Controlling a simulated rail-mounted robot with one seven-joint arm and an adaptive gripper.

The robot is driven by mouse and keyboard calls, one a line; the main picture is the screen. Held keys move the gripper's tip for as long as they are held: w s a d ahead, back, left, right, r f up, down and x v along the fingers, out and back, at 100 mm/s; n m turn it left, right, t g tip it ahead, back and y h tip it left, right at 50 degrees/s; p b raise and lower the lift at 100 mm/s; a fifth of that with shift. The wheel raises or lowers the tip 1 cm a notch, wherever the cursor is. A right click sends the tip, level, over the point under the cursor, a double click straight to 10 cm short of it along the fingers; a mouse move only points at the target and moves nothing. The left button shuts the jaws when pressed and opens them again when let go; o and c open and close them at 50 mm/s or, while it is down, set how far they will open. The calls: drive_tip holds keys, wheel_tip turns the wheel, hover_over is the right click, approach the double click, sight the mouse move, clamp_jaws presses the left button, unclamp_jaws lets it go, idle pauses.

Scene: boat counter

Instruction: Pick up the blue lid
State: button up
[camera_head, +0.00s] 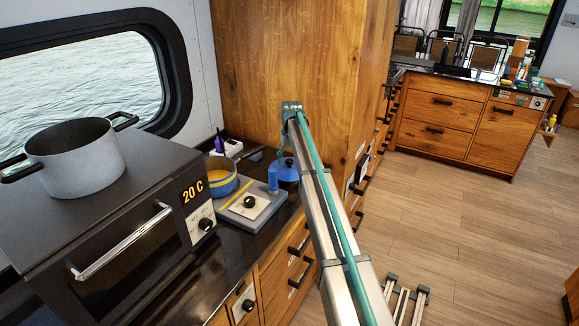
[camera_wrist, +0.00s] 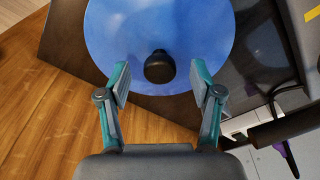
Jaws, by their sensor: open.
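The blue lid (camera_wrist: 160,25) is a round blue disc with a black knob (camera_wrist: 158,67) in the wrist view. Its upper edge is cut off by the frame. In the head view the blue lid (camera_head: 287,174) is small and partly hidden by my arm, on the dark counter beside the wooden cabinet wall. My gripper (camera_wrist: 160,82) is open and empty, with teal fingers on the left and right of the knob, apart from it in the picture. The gap in depth between fingertips and knob is hard to judge. In the head view my gripper is mostly hidden.
A blue and yellow pot (camera_head: 222,178) stands left of the lid, by a light hot plate (camera_head: 250,205) with a knob. A black oven (camera_head: 130,225) carries a large grey pot (camera_head: 75,157). The wooden cabinet (camera_head: 290,60) rises close to the lid.

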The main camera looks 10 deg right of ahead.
drive_tip(key=shift+f, duration=0.9)
clamp_jaws()
drive_tip(key=shift+w+r, duration=0.1)
drive_tip(key=shift+r, duration=0.05)
